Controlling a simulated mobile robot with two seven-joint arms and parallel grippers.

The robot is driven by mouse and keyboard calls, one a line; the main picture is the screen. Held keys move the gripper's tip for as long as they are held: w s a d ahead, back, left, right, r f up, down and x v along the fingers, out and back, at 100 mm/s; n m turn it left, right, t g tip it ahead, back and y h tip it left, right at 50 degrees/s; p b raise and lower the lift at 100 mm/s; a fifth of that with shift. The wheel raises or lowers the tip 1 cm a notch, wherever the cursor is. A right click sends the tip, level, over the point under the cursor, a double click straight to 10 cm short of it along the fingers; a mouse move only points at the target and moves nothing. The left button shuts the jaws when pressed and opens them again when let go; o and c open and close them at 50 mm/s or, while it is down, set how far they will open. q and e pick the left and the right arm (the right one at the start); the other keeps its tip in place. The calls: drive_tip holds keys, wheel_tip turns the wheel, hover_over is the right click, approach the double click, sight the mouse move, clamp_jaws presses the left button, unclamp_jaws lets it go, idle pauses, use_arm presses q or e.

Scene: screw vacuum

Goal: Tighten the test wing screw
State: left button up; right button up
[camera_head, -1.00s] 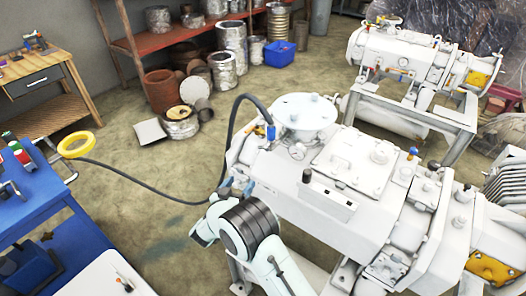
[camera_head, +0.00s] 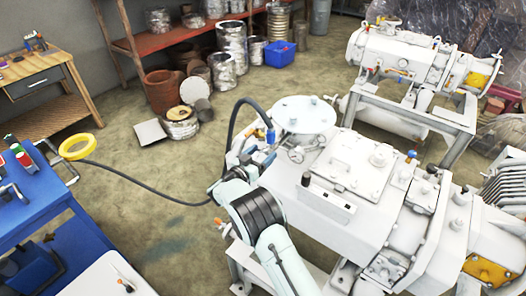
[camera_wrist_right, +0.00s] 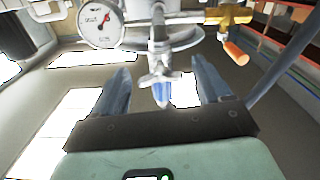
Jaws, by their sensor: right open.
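The wing screw (camera_wrist_right: 158,78) shows in the right wrist view as a small pale metal winged piece below a round flange, with a bluish part at its lower end. My right gripper (camera_wrist_right: 160,68) is open, with one finger on each side of the wing screw and visible gaps between. In the head view my right gripper (camera_head: 258,154) is at the left end of the white vacuum pump (camera_head: 345,165), mostly hidden by my own wrist. The wing screw cannot be made out there. My left gripper is not in view.
A pressure gauge (camera_wrist_right: 100,22) sits close by at upper left in the wrist view. A brass valve with an orange handle (camera_wrist_right: 236,53) is at upper right. A black hose (camera_head: 233,118) arches beside my right wrist. A blue table (camera_head: 35,205) stands at left.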

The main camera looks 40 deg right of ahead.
drive_tip(key=shift+w+d, duration=0.2)
drive_tip(key=shift+d, duration=0.35)
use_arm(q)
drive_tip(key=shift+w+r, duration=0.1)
use_arm(e)
drive_tip(key=c, duration=1.1)
drive_tip(key=shift+o, duration=0.2)
